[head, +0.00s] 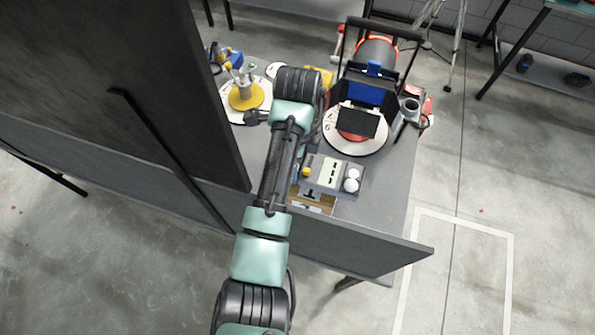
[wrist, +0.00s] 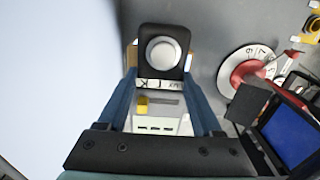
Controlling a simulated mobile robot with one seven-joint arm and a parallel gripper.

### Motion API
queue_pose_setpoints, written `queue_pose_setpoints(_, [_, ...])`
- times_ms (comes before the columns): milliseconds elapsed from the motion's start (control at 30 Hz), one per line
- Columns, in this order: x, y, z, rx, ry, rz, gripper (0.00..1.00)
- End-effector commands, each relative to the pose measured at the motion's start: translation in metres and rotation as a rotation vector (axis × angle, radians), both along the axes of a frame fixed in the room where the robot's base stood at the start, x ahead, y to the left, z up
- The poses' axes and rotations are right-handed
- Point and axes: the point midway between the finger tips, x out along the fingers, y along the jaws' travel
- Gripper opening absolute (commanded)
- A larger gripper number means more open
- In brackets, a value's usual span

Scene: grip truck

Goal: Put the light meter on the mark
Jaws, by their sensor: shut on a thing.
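In the wrist view the light meter (wrist: 162,50) is a black rounded block with a white dome. It lies at the tips of the blue fingers of my gripper (wrist: 161,82), which is shut on it. A pale panel (wrist: 170,123) with a yellow piece and dark slots shows between the fingers. Below the dome is a white strip with dark letters. In the head view my arm hides the gripper. A tan piece (head: 325,205) with dark marking lies near the table's front edge. I cannot tell for sure which marking is the mark.
A round white plate with red (head: 352,144) and a dark hinged unit with blue (head: 366,92) stand on the grey table (head: 400,170). A yellow disc (head: 246,97) sits at left. A tall dark panel (head: 150,70) stands left, and a low grey edge board (head: 360,250) runs along the front.

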Motion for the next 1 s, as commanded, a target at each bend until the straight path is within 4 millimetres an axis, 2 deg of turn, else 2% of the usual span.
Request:
queue_pose_setpoints(333, [0.000,0.000,-0.036,0.000,-0.001,0.001,0.00])
queue_pose_setpoints(767, [0.000,0.000,-0.039,0.000,-0.001,0.001,0.00])
queue_pose_setpoints(800, [0.000,0.000,-0.038,0.000,0.000,0.001,0.74])
queue_pose_setpoints(933, [0.000,0.000,-0.038,0.000,0.000,0.001,0.97])
queue_pose_setpoints(1000, [0.000,0.000,-0.038,0.000,0.000,0.001,0.97])
